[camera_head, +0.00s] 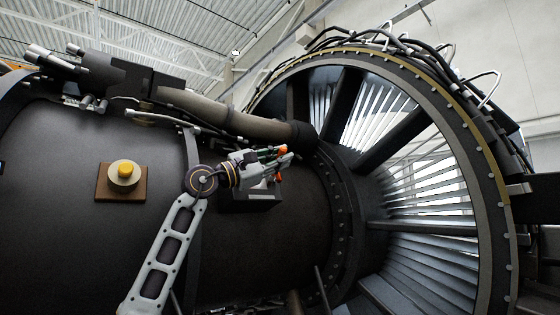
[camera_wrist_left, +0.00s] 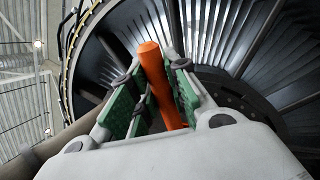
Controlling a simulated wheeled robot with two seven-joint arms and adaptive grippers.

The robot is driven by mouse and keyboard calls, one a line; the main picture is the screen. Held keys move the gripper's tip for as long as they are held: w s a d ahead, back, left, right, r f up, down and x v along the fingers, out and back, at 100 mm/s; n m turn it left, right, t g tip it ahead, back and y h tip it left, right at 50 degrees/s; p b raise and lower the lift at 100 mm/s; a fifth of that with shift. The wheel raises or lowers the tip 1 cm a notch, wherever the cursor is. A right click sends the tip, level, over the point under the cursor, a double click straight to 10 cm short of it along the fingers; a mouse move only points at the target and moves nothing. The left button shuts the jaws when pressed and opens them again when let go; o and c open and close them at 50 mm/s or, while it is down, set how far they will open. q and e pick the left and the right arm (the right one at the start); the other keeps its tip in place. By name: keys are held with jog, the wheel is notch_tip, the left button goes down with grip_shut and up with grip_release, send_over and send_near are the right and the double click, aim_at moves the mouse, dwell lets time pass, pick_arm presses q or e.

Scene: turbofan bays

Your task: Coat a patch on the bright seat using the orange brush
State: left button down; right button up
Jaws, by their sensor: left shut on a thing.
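My left gripper (camera_head: 279,156) is at the middle of the head view, in front of the dark engine casing. It is shut on the orange brush (camera_head: 283,150). In the left wrist view the brush (camera_wrist_left: 162,85) shows as an orange cylinder between the green pads of the gripper (camera_wrist_left: 155,97); its bristles cannot be made out. A dark block (camera_head: 250,200) is on the casing just below the gripper, with its top partly hidden by the gripper. I cannot make out the bright seat for certain. My right gripper is not in view.
A brown plate (camera_head: 103,192) with a pale round pot and yellow top (camera_head: 124,168) is on the casing at left. A thick brown pipe (camera_head: 222,113) runs above the gripper. The large fan ring (camera_head: 488,160) with dark struts fills the right.

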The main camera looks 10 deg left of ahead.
pick_arm(q)
jog(key=shift+w+a+r, duration=0.1)
jog(key=shift+a+r, duration=0.05)
jog(key=shift+r, duration=0.15)
jog(key=s+a+b, duration=0.1)
jog(key=s+a, duration=0.1)
jog(key=s, duration=0.1)
jog(key=shift+s+a+b, duration=0.15)
jog(key=shift+a+b, duration=0.15)
jog(key=shift+b, duration=0.05)
dwell(0.5)
dwell(0.4)
jog(key=s+a+b, duration=0.1)
jog(key=s+a, duration=0.1)
jog(key=s, duration=0.1)
jog(key=shift+a, duration=0.2)
dwell(0.4)
